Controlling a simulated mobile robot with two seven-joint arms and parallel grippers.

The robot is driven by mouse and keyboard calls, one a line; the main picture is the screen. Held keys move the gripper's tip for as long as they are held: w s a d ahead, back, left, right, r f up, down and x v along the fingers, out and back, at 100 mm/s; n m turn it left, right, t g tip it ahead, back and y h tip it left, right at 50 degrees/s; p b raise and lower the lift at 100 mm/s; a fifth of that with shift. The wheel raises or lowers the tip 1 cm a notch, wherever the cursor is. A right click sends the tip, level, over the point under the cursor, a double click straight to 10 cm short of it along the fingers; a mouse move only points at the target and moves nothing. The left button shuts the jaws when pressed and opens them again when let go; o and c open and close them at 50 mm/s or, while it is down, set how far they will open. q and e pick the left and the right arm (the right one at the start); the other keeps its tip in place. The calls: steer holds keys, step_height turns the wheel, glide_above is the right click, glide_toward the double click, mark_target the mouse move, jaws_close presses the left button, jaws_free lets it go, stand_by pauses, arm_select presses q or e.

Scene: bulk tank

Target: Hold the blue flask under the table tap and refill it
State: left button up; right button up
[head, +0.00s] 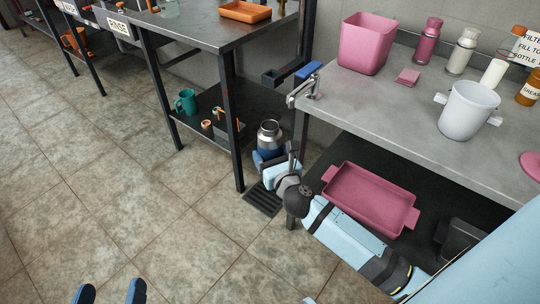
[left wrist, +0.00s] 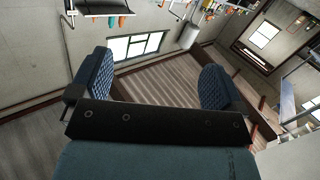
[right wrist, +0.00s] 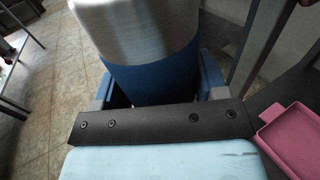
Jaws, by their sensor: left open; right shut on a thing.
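The blue flask (head: 270,142) has a bare metal upper part and a blue lower body. It looks upright, and its top faces the head camera. My right gripper (head: 268,160) is shut on its blue body; the right wrist view shows the flask (right wrist: 150,82) between the fingers. The table tap (head: 312,85) is a metal fitting on the left edge of the grey table. In the head view the flask is below and left of the tap; I cannot tell whether it is under the spout. No water stream is visible. My left gripper (head: 109,292) is open and empty, far from the flask.
The grey table (head: 405,110) holds a pink bin (head: 365,45), a white pot (head: 467,108) and several bottles. A pink tray (head: 370,200) sits on its lower shelf. A dark bench (head: 215,35) with a teal mug (head: 186,101) below stands left. A grate (head: 263,199) lies on the floor.

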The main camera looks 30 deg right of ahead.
arm_select(q)
steer(key=r+b, duration=0.1)
steer(key=d+r+t+h, duration=0.1)
steer(key=r, duration=0.1)
steer(key=shift+d+b, duration=0.15)
steer(key=shift+b, duration=0.2)
arm_select(e)
steer(key=w+d, duration=0.3)
steer(key=d, duration=0.5)
steer(key=shift+w+d+f, duration=0.15)
steer(key=shift+w+d, duration=0.05)
steer(key=shift+w, duration=0.1)
arm_select(q)
steer(key=shift+r, duration=0.1)
steer(key=shift+r, duration=0.2)
steer(key=shift+r+p, duration=0.2)
steer(key=shift+p, duration=0.25)
steer(key=shift+r+p, duration=1)
arm_select(e)
steer(key=shift+s+a, duration=0.65)
steer(key=shift+a, duration=0.9)
steer(key=shift+s+a, duration=0.65)
steer(key=shift+a, duration=0.9)
steer(key=shift+s+a, duration=0.65)
steer(key=shift+a, duration=0.9)
